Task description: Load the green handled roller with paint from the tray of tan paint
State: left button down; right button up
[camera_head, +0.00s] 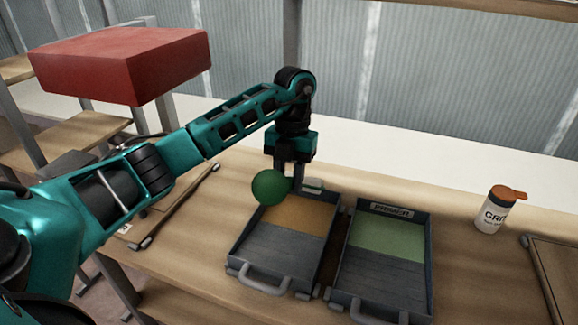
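The tray of tan paint (250,248) stands on the workbench, with tan paint (297,222) in its far half and a bare grey ribbed slope in its near half. My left gripper (286,180) points down over the tray's far left corner. A round green handle end (270,187) shows at its fingertips, and the fingers appear closed on it. The rest of the green handled roller is mostly hidden. A small pale piece (313,185) shows at the tray's far edge; I cannot tell whether it is the roller's head or a label. My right gripper is out of view.
A second tray (428,262) with light green paint and a label stands close to the right. A white bottle with an orange cap (497,208) is further right. A red block (125,62) is at the upper left. A framed panel (555,265) lies at the right edge.

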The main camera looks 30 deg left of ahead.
pick_arm(q)
notch_tip(320, 180, down, 7)
jog(key=b, duration=0.2)
jog(key=shift+f+b, duration=0.2)
jog(key=shift+b, duration=0.2)
jog(key=shift+f+b, duration=0.3)
jog(key=shift+f, duration=0.3)
dwell(0.4)
jog(key=shift+f, duration=0.1)
dwell(0.5)
jog(key=shift+r+p, duration=1.75)
jog(key=shift+r, duration=2.8)
